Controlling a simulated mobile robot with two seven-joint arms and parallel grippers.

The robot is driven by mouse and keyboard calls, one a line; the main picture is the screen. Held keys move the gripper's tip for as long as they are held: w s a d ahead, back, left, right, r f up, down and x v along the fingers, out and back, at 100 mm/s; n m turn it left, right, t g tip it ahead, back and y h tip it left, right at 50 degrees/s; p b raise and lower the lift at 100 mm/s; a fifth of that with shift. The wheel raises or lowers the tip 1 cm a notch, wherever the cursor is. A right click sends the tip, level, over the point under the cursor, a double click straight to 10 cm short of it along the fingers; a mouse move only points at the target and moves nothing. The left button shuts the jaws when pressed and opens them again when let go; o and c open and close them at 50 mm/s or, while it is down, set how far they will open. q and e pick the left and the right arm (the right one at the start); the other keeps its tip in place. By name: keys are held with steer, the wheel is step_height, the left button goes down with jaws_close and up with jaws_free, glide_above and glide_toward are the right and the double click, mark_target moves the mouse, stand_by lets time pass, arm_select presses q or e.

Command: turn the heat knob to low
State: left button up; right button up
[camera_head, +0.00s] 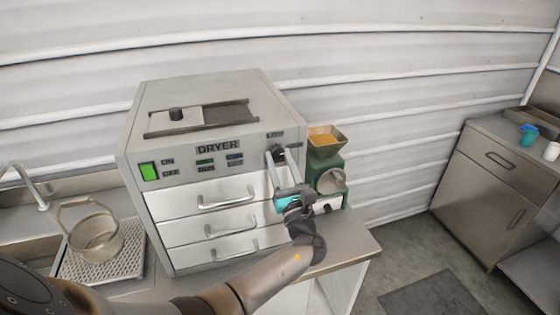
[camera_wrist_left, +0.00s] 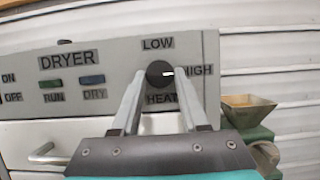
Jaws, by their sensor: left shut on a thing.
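The grey dryer (camera_head: 205,100) stands on a counter, with its labelled panel facing me. The dark round heat knob (camera_wrist_left: 158,72) is at the panel's upper right, with LOW above it, HIGH to its right and HEAT below. A short white mark on the knob points right, toward HIGH. My left gripper (camera_head: 276,157) reaches up to the panel, its two long fingers on either side of the knob and shut on it. In the head view the fingers partly cover the knob. My right gripper is not in view.
A green switch (camera_head: 149,171) and RUN and DRY buttons are left of the knob. Three drawers with bar handles lie below. A green machine with a yellow-filled hopper (camera_head: 326,140) stands close on the right. A wire basket (camera_head: 95,235) sits at the left.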

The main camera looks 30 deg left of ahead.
arm_select(q)
jaws_close()
